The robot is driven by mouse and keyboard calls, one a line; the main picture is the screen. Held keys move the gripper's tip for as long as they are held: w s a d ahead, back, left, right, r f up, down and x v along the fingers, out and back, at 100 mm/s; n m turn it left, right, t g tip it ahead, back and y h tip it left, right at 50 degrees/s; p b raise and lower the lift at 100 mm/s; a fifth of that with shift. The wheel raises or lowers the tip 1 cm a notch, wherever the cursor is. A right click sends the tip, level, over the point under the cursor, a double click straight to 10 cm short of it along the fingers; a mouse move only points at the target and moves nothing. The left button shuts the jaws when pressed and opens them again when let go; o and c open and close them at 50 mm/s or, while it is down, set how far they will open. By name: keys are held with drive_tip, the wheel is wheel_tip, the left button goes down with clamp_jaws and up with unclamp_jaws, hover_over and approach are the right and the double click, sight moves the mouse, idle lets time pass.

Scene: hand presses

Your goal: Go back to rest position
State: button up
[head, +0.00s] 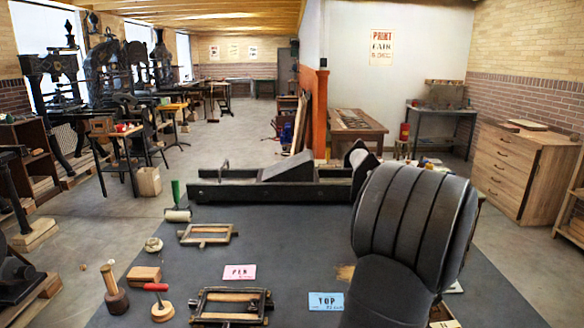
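A large dark grey ribbed link of my arm fills the right front of the head view, over the right part of the grey worktable (120,300). My gripper does not show in this view, so its fingers and anything in them cannot be seen. A black and white rounded part stands just beyond the link, at the right end of a long press; I cannot tell whether it is mine.

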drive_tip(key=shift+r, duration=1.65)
